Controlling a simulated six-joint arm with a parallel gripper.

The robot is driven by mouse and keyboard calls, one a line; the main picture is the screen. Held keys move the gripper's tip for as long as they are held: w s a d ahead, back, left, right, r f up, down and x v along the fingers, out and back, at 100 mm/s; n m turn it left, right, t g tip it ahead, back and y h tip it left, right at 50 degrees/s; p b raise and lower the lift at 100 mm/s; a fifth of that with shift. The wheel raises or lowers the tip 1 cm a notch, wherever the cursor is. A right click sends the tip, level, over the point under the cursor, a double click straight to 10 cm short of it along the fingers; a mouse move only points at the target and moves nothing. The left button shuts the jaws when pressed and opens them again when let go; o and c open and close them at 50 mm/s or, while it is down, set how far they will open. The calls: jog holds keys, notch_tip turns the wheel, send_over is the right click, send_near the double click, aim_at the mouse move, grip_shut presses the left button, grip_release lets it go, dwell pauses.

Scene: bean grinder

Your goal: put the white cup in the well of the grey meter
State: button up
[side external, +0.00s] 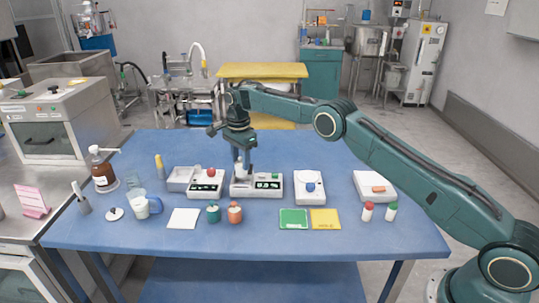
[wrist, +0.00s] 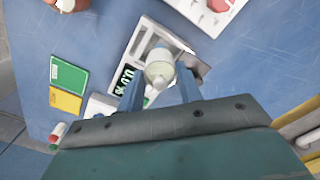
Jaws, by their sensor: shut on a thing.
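The grey meter (side external: 270,188) stands in the middle of the blue table, a pale box with a dark green-lit display. In the wrist view its frame and display (wrist: 126,78) show beneath my gripper. My gripper (side external: 240,167) points down over the meter's left part. Its blue fingers (wrist: 162,82) are shut on the white cup (wrist: 160,68), which looks whitish with a small nub. The cup is at the meter's well end. The fingers and cup hide most of the well, and I cannot tell whether the cup's base touches its floor.
A similar box with a red ball (side external: 211,173) stands close on the left. A white box with a blue knob (side external: 310,187) is on the right. Teal (side external: 213,214) and orange (side external: 235,213) jars, and green (side external: 294,219) and yellow (side external: 325,219) squares, lie in front.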

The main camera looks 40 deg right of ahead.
aim_at(241, 162)
jog(key=shift+f, duration=1.85)
jog(key=shift+f, duration=0.15)
jog(key=o, duration=1)
notch_tip(241, 162, up, 11)
jog(key=shift+r, duration=0.6)
jog(key=shift+r, duration=0.15)
